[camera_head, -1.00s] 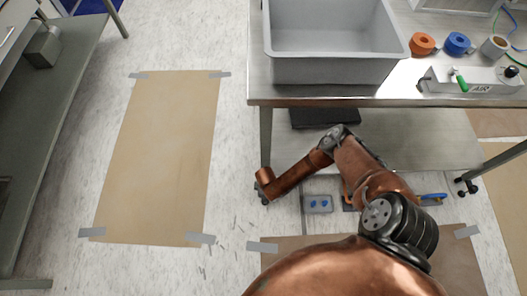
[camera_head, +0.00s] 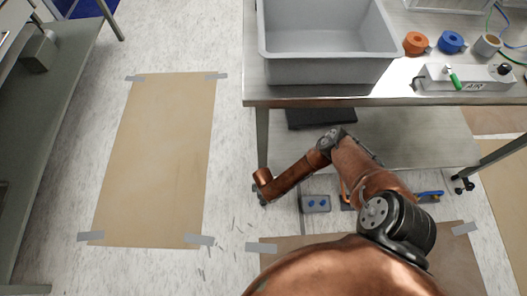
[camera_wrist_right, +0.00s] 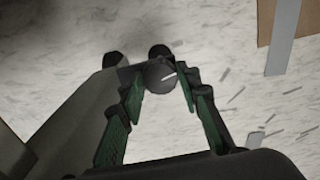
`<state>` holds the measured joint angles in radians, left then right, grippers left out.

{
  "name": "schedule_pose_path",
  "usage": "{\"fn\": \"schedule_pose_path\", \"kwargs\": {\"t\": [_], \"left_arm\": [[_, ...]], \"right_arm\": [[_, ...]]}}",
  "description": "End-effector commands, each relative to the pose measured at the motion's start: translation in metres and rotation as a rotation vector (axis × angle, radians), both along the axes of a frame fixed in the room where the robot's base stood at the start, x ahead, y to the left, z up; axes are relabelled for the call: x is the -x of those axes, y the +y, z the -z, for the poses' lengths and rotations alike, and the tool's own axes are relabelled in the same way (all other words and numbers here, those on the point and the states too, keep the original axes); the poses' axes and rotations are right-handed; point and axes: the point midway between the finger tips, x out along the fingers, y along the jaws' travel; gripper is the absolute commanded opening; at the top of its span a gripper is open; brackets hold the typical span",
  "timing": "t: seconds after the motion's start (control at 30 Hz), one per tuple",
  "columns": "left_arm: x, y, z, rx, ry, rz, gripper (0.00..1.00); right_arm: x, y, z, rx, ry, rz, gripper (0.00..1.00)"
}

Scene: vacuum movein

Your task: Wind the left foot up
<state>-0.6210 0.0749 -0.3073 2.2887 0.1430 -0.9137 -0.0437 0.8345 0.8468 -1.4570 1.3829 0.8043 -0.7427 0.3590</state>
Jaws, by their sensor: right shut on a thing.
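The bench (camera_head: 310,102) stands at the right of the head view, its front left leg (camera_head: 263,135) running down to the floor behind my right arm. In the right wrist view, a dark round knob with a pale mark (camera_wrist_right: 160,77) sits at the foot of a grey leg (camera_wrist_right: 75,125). My right gripper (camera_wrist_right: 168,88) is shut on this knob, its green-padded fingers on either side. In the head view the gripper is mostly hidden under my copper wrist. My left gripper is in neither view.
A grey bin (camera_head: 325,70), tape rolls (camera_head: 451,42) and an AIR strip (camera_head: 465,78) are on the bench. A blue-buttoned grey box (camera_head: 316,204) lies on the floor. Taped brown paper (camera_head: 155,160) covers open floor to the left; another bench (camera_head: 55,110) stands beyond.

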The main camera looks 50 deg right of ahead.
Motion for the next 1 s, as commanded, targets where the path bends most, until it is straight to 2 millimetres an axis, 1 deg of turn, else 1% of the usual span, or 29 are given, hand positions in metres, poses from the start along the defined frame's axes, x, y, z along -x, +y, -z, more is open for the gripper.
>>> {"fn": "schedule_pose_path", "kwargs": {"t": [0.1, 0.2, 0.53, 0.57, 0.6, 0.67, 0.9, 1.0], "left_arm": [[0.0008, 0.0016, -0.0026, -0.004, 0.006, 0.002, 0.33], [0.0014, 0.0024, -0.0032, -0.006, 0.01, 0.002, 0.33], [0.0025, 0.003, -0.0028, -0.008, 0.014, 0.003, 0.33], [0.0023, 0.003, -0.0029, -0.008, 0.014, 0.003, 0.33], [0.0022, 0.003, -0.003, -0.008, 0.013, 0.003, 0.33], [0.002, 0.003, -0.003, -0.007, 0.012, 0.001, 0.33], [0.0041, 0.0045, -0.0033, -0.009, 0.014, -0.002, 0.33], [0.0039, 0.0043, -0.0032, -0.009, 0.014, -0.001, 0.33]], "right_arm": [[0.0018, -0.001, 0.0003, 0.001, 0.003, -0.085, 0.07], [0.0021, -0.001, 0.0006, 0.002, 0.004, -0.131, 0.07], [0.0028, -0.0011, 0.0011, 0.003, 0.006, -0.145, 0.07], [0.0028, -0.0011, 0.0012, 0.003, 0.006, -0.145, 0.33], [0.0029, -0.0012, 0.0012, 0.003, 0.005, -0.145, 0.36], [0.0026, -0.001, 0.0011, 0.003, 0.005, -0.145, 0.39], [0.0011, -0.0002, 0.0001, 0.001, 0.003, -0.145, 0.39], [0.0007, -0.001, -0.0048, 0.002, 0.002, -0.144, 0.39]]}}
